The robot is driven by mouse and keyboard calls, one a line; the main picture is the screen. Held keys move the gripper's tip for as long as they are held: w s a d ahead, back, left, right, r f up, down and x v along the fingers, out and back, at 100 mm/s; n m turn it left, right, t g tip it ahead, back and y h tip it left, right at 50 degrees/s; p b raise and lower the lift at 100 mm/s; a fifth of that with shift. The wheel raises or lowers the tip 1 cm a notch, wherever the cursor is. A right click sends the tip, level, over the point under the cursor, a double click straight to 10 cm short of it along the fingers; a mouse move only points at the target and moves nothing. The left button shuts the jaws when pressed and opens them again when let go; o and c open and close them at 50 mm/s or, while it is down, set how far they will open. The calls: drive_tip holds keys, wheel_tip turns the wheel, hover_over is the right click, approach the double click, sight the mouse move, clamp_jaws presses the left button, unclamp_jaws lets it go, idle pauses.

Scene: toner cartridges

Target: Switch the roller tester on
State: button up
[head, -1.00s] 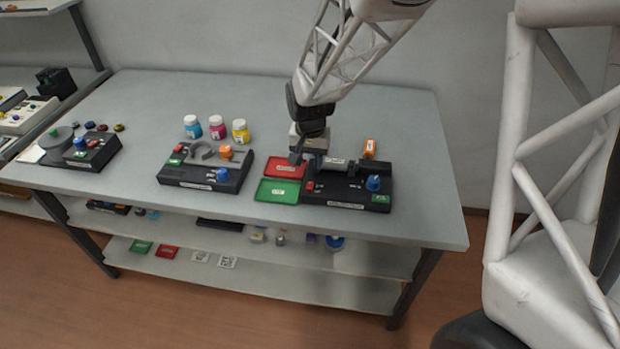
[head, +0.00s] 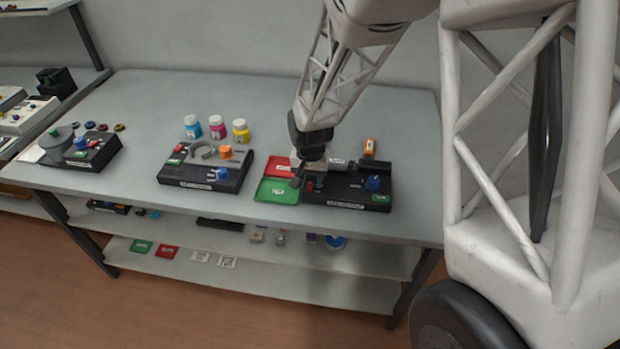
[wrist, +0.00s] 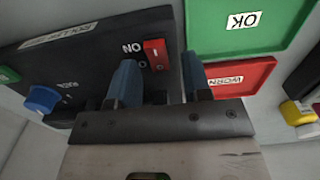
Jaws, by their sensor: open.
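The roller tester (head: 345,200) is a black box at the right of the table. It has a blue knob (head: 373,183) and a green label at its right end. Its red rocker switch (wrist: 155,54), beside the markings "ON" and "O", shows in the wrist view. My gripper (wrist: 160,78) is open and empty. Its two blue-grey fingers point toward the switch, one on each side of it in the picture; contact cannot be told. In the head view my gripper (head: 305,180) is over the tester's left end and partly hides the switch.
A green "OK" tray (head: 275,190) and a red "WORN" tray (head: 279,167) lie left of the tester. An orange item (head: 369,148) stands behind it. Another black device (head: 205,170) and several bottles stand farther left.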

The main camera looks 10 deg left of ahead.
sight(309, 186)
clamp_jaws()
drive_tip(key=shift+s+t, duration=0.15)
drive_tip(key=shift+t, duration=0.65)
unclamp_jaws()
drive_tip(key=shift+r, duration=0.2)
drive_tip(key=shift+s+r, duration=0.2)
drive_tip(key=shift+r, duration=1.05)
drive_tip(key=shift+s+r, duration=0.15)
drive_tip(key=shift+r, duration=1.1)
drive_tip(key=shift+s+r, duration=0.2)
drive_tip(key=shift+r, duration=1.05)
